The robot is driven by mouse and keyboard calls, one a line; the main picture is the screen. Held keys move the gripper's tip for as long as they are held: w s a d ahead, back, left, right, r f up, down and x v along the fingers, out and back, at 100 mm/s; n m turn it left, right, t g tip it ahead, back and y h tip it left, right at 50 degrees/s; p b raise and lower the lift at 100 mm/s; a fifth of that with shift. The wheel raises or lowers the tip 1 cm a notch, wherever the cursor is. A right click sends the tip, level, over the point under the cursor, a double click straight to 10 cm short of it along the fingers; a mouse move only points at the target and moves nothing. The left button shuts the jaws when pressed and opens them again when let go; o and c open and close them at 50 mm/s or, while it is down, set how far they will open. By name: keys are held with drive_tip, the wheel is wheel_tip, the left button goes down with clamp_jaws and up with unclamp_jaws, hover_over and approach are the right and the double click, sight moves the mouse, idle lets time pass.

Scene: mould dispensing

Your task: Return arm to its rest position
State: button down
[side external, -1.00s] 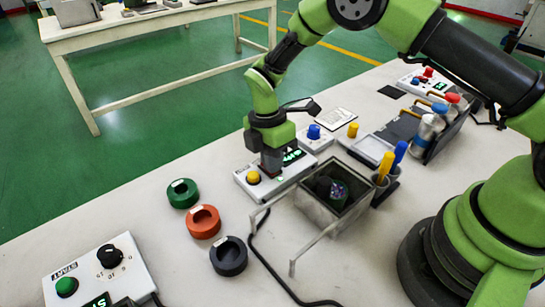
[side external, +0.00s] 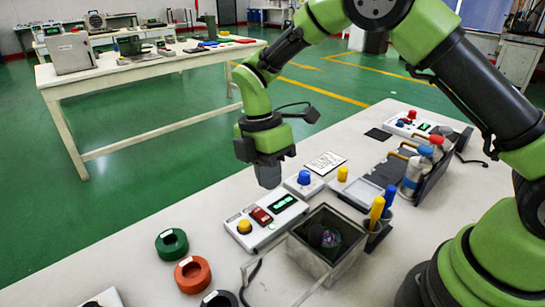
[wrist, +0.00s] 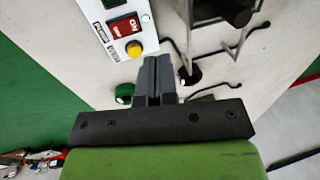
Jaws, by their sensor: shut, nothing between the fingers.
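My gripper (side external: 268,176) points down and hangs above the white bench, clear of everything. Its fingers are shut and empty; in the wrist view the two grey fingers (wrist: 157,72) lie side by side. Below it is a white control box with a yellow button (side external: 244,227), a red rocker switch (side external: 261,215) and a green-lit display (side external: 284,203). In the wrist view the red switch (wrist: 124,27) and yellow button (wrist: 134,49) lie just beyond the fingertips. A grey open-topped square container (side external: 325,243) with a dark item inside stands to the right of the control box.
Green ring (side external: 172,242), orange ring (side external: 193,274) and a partly cropped dark ring lie at front left. A blue-knob box (side external: 304,184), yellow (side external: 377,210) and blue handles, and a rack of bottles (side external: 411,175) stand to the right. The air above the bench's left side is free.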

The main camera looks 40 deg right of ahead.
drive_tip(key=s+d+r+m+t+y, duration=0.1)
drive_tip(key=s+d+r+m+t, duration=0.1)
drive_tip(key=s+r+m, duration=0.45)
drive_tip(key=s+d+r+m+t+y, duration=0.15)
drive_tip(key=r+m, duration=0.25)
drive_tip(key=r, duration=0.6)
drive_tip(key=s+d+r+m+t, duration=0.2)
drive_tip(key=s+m+t, duration=0.4)
drive_tip(key=s+m, duration=0.5)
drive_tip(key=shift+d, duration=0.2)
drive_tip(key=shift+s+h, duration=0.1)
drive_tip(key=shift+h, duration=0.15)
